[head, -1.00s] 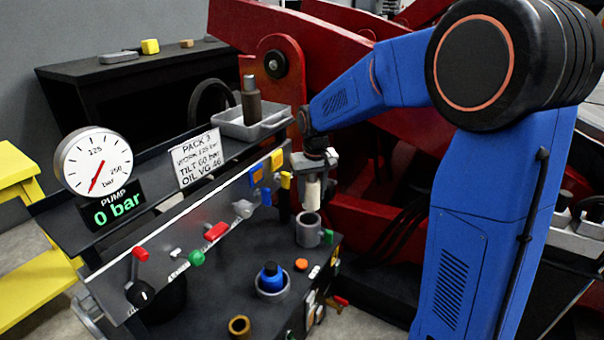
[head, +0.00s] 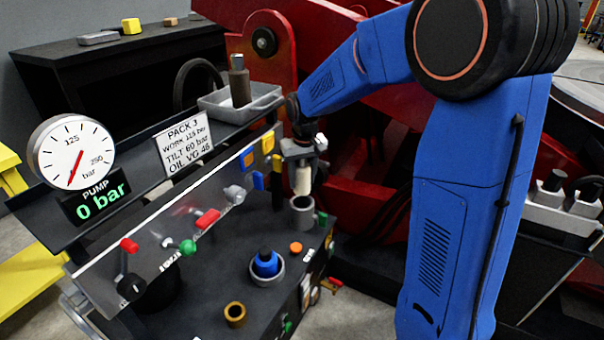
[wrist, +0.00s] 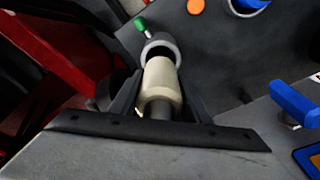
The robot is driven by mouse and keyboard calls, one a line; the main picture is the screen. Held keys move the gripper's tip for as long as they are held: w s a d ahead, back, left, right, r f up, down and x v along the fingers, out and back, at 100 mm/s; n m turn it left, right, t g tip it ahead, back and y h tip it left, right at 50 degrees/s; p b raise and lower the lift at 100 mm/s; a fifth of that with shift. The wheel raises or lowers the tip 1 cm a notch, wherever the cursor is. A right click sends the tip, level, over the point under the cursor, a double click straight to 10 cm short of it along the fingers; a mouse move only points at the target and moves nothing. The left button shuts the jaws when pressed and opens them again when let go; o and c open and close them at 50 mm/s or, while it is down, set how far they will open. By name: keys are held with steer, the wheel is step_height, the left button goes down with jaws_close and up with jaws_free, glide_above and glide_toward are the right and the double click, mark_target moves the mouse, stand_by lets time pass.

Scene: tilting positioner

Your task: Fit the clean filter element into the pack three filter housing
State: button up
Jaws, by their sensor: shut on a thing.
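The cream cylindrical filter element (head: 303,181) is upright in my gripper (head: 301,168), whose jaws are shut on it. The grey, open-topped filter housing (head: 302,217) stands on the dark bench right below the element. In the wrist view the element (wrist: 161,82) lies between the two dark fingers of my gripper (wrist: 158,98). Its far end overlaps the round mouth of the housing (wrist: 176,49), whose bore looks dark. The element's lower end is at or just above the rim; I cannot tell whether it touches.
A green handle (head: 323,219) sticks out beside the housing. A blue-capped fitting (head: 265,264), an orange button (head: 296,247) and a brass ring (head: 235,315) are on the bench. A valve panel (head: 190,215) runs along its left. A brown cylinder (head: 239,85) stands in a grey tray (head: 265,104).

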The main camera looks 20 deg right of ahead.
mark_target(304, 165)
steer(key=shift+f, duration=1.65)
steer(key=shift+f, duration=1.7)
stand_by(0.3)
steer(key=o, duration=1.5)
steer(key=shift+r, duration=0.15)
steer(key=r, duration=0.5)
steer(key=s+r, duration=0.1)
steer(key=r, duration=0.4)
steer(key=s+r, duration=0.1)
steer(key=r, duration=0.5)
steer(key=shift+r, duration=0.1)
steer(key=shift+s+r, duration=0.1)
steer(key=shift+r, duration=0.3)
steer(key=shift+d, duration=0.1)
